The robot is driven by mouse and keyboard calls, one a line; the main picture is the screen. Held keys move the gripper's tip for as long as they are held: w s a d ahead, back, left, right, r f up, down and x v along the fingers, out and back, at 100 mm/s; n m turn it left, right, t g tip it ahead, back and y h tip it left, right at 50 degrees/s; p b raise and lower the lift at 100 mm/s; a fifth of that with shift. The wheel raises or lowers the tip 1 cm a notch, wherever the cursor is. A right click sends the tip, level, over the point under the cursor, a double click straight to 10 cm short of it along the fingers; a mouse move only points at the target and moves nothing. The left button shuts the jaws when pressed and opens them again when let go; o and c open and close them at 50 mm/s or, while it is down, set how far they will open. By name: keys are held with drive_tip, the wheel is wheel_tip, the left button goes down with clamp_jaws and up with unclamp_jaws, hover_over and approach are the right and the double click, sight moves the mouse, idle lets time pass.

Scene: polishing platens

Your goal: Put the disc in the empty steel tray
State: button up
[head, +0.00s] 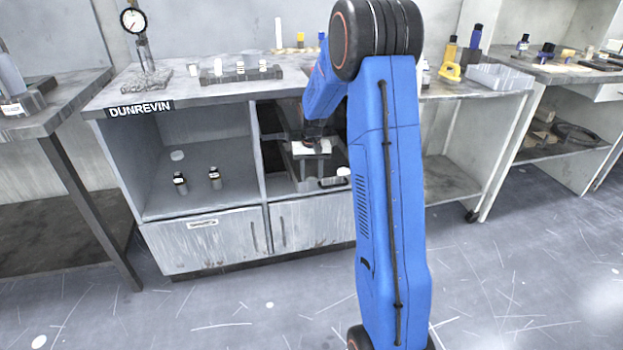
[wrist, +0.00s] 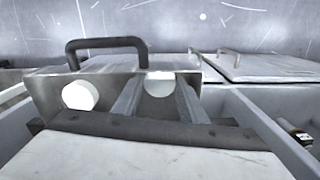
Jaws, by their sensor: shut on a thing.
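My gripper (wrist: 160,88) has its two grey fingers closed around a white disc (wrist: 160,86). In the head view its dark end (head: 312,132) is inside the cabinet's right open compartment, partly hidden by my blue arm. Below it is a grey metal tray or box (head: 305,180) with a dark handle at the front. That handle (wrist: 105,45) also shows in the wrist view, beyond the fingers. Another white round piece (wrist: 80,95) sits beside the held disc, near the handled wall; it appears at the tray's right in the head view (head: 343,171). The tray's floor is mostly hidden.
Two small dark bottles (head: 197,181) stand in the left compartment, past a divider (head: 257,150). Closed doors (head: 205,243) lie below. The benchtop (head: 200,92) carries a dial gauge (head: 133,22) and a rack of small bottles (head: 240,74).

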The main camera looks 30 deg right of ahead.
drive_tip(key=shift+f, duration=0.1)
drive_tip(key=o, duration=1.1)
wheel_tip(320, 180, up, 11)
drive_tip(key=s+a+r+n+t, duration=0.1)
drive_tip(key=s+a+r, duration=0.6)
drive_tip(key=s+r, duration=0.15)
drive_tip(key=s+a+r+n+t, duration=0.1)
drive_tip(key=s+a+r, duration=0.15)
drive_tip(key=s, duration=0.35)
drive_tip(key=s+a+r+n, duration=0.1)
drive_tip(key=s+a, duration=0.2)
drive_tip(key=s, duration=0.2)
drive_tip(key=s+a+f+n+t, duration=0.1)
drive_tip(key=s+a+f, duration=0.1)
drive_tip(key=s, duration=0.8)
drive_tip(key=s+a+f+n+t, duration=0.1)
drive_tip(key=s+a, duration=0.3)
drive_tip(key=s, duration=0.6)
drive_tip(key=shift+f+t, duration=0.4)
drive_tip(key=shift+f, duration=0.1)
drive_tip(key=shift+s, duration=0.1)
